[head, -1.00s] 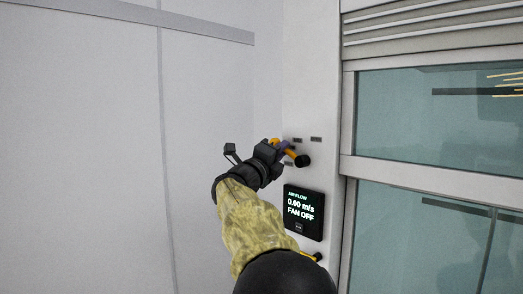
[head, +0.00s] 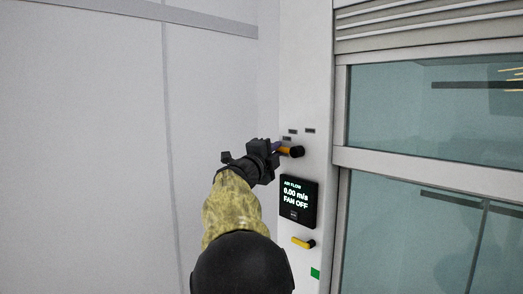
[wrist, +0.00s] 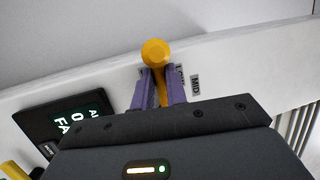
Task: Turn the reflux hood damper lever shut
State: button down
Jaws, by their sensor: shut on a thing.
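In the wrist view the purple fingers (wrist: 160,88) stand on both sides of the orange lever (wrist: 155,52), whose round end shows beyond the fingertips. A label reading MID (wrist: 195,85) is right of the fingers; another label beside it is partly hidden by a finger.
A black air flow display (head: 297,203) below the lever reads 0.00 m/s, FAN OFF. A second yellow handle (head: 303,242) is below it, above a green patch (head: 315,273). The hood's glass (head: 430,115) is on the right. A plain wall (head: 90,150) is on the left.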

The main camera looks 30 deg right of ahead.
jog(key=shift+f, duration=0.15)
dwell(0.3)
jog(key=c, duration=1.7)
grip_release()
jog(key=shift+w, duration=0.1)
jog(key=b+v, duration=0.6)
jog(key=v, duration=1.1)
jog(key=shift+s+a, duration=0.2)
jog(key=shift+s, duration=0.05)
jog(key=shift+f, duration=0.1)
